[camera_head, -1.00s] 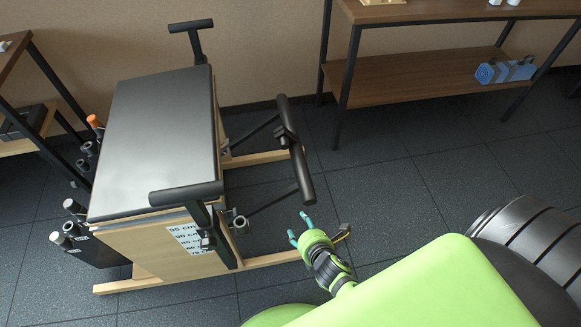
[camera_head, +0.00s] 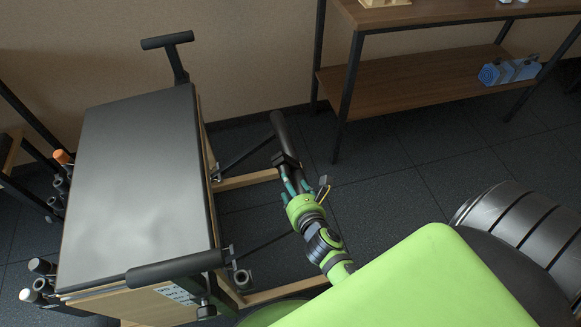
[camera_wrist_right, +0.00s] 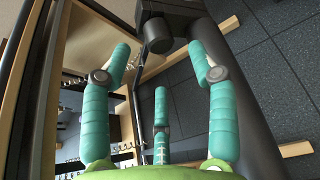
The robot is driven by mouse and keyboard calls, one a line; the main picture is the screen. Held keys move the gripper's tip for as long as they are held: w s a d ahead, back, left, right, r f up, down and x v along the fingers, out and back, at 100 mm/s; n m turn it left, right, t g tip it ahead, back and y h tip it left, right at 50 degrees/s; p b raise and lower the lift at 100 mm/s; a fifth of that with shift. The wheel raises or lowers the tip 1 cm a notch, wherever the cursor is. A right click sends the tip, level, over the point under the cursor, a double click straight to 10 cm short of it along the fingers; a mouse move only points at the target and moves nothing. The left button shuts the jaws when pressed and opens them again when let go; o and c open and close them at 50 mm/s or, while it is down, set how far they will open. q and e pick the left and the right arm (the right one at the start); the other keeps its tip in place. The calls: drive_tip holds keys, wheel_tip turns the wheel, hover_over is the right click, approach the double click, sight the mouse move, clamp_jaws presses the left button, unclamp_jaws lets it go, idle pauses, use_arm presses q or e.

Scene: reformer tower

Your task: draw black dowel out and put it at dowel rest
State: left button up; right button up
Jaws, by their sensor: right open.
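The reformer tower's frame (camera_head: 262,180) carries a dark pad (camera_head: 135,180) on top. My right gripper (camera_head: 293,186) is open, with teal fingers at the black padded bar (camera_head: 281,132) on the tower's right side. In the right wrist view, the bar (camera_wrist_right: 238,105) runs along the right, past the spread fingers of my right gripper (camera_wrist_right: 163,65). A dark block with a round knob (camera_wrist_right: 157,36) is ahead of the fingers. Nothing is between them; I cannot tell whether they touch the bar. Several dark tubes (camera_head: 40,266) sit at the tower's left side. I cannot tell which is the black dowel or where the dowel rest is.
Black handles stick out at the tower's front (camera_head: 178,268) and back (camera_head: 168,40). A wooden shelf table (camera_head: 420,85) stands at the back right, with blue hexagonal objects (camera_head: 508,71) on its lower shelf. An orange-tipped rod (camera_head: 63,157) is at the left.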

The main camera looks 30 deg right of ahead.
sight(283, 167)
drive_tip(key=shift+b+x, duration=0.55)
drive_tip(key=shift+x, duration=2.35)
drive_tip(key=c, duration=1.1)
drive_tip(key=shift+s+f, duration=0.1)
drive_tip(key=shift+o, duration=0.2)
drive_tip(key=shift+d, duration=0.1)
clamp_jaws()
drive_tip(key=shift+s+f, duration=0.1)
